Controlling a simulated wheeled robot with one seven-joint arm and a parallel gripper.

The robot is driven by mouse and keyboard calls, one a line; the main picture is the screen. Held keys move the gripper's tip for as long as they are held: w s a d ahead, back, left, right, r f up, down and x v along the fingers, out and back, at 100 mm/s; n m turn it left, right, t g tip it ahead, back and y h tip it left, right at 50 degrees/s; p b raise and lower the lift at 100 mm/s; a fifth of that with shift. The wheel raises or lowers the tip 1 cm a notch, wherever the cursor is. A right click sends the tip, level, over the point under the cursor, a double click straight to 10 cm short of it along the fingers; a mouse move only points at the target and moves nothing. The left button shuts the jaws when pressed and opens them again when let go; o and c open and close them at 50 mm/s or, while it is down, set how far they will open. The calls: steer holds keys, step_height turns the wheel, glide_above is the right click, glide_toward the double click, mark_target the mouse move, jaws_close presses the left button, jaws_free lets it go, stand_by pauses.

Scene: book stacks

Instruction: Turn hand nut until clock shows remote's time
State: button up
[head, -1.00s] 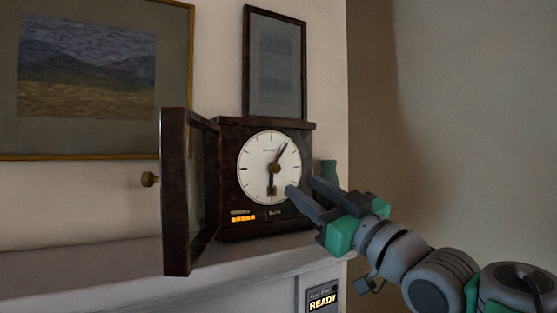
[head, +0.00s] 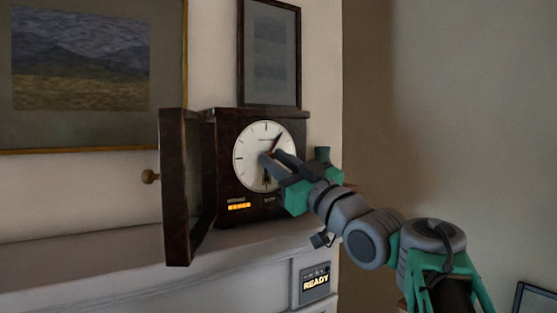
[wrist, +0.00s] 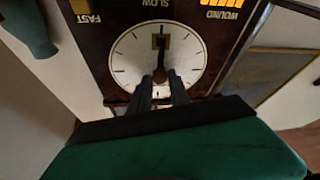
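The dark wooden clock (head: 224,135) stands on a mantel with its glass door (head: 176,190) swung open to the left. On its white dial (head: 246,141) one hand points near 1 and another straight down near 6. No remote is recognisable.
An orange-lit WOUND label (wrist: 221,3) and a FAST label (wrist: 88,18) are on the clock's lower front. A READY panel (head: 315,284) is on the mantel front. A green vase (head: 322,153) stands right of the clock. The mantel left of the door (head: 70,250) is clear.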

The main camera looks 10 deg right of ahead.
jaws_close()
steer(key=shift+a+f+m+b, duration=0.1)
steer(key=shift+m+b, duration=0.25)
steer(key=shift+m, duration=0.25)
steer(key=m+g+h+b, duration=0.1)
steer(key=m+h, duration=0.2)
steer(key=m, duration=0.6)
steer(key=r+m+g+h+b, duration=0.1)
steer(key=m+h, duration=0.2)
steer(key=m, duration=0.7)
steer(key=a+m+g+h+b, duration=0.1)
steer(key=m+h, duration=0.3)
steer(key=m, duration=0.5)
steer(key=shift+s+r+m+g, duration=0.15)
steer(key=shift+r+m+g, duration=0.15)
steer(key=shift+m, duration=0.1)
